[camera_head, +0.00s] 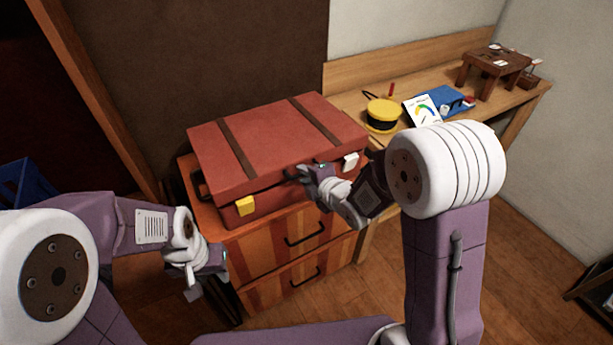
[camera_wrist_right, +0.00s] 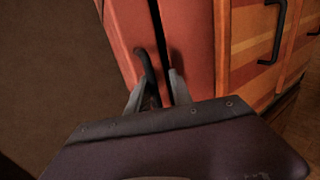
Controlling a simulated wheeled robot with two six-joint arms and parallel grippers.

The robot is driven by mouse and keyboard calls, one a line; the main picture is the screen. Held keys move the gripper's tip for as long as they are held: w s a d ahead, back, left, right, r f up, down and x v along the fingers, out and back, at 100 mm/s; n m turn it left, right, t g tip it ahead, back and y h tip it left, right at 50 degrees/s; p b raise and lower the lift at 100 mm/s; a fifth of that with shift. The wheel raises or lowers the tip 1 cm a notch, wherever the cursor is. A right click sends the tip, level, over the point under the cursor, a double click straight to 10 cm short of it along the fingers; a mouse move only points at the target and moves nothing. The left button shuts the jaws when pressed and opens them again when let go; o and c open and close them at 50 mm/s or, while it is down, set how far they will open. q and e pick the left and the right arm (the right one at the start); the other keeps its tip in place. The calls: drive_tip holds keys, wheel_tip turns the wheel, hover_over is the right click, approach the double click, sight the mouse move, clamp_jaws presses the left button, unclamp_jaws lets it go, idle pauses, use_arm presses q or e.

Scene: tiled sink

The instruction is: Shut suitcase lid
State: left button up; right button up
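The red suitcase (camera_head: 265,145) with two brown straps lies on a striped wooden drawer cabinet (camera_head: 285,250). Its lid is down but a narrow dark gap shows along the front between lid and base. It has a yellow latch (camera_head: 245,206) and a white latch (camera_head: 350,161). My right gripper (camera_head: 302,173) is at the suitcase front. In the right wrist view its fingers (camera_wrist_right: 157,92) are apart, with a black handle (camera_wrist_right: 148,68) at or between them; firm contact is not clear. My left gripper (camera_head: 207,284) hangs low, left of the cabinet front, away from the suitcase.
A wooden desk (camera_head: 345,80) to the right holds a yellow-and-black round object (camera_head: 383,115), a blue item (camera_head: 440,98) and a small brown stool-like stand (camera_head: 495,66). A blue crate (camera_head: 25,180) is at the far left. Wooden floor is open at the lower right.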

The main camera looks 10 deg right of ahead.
drive_tip(key=shift+w+r, duration=0.1)
drive_tip(key=shift+r, duration=0.15)
drive_tip(key=b+v, duration=0.6)
drive_tip(key=v, duration=0.2)
drive_tip(key=shift+s, duration=0.35)
drive_tip(key=shift+d, duration=0.1)
idle(0.4)
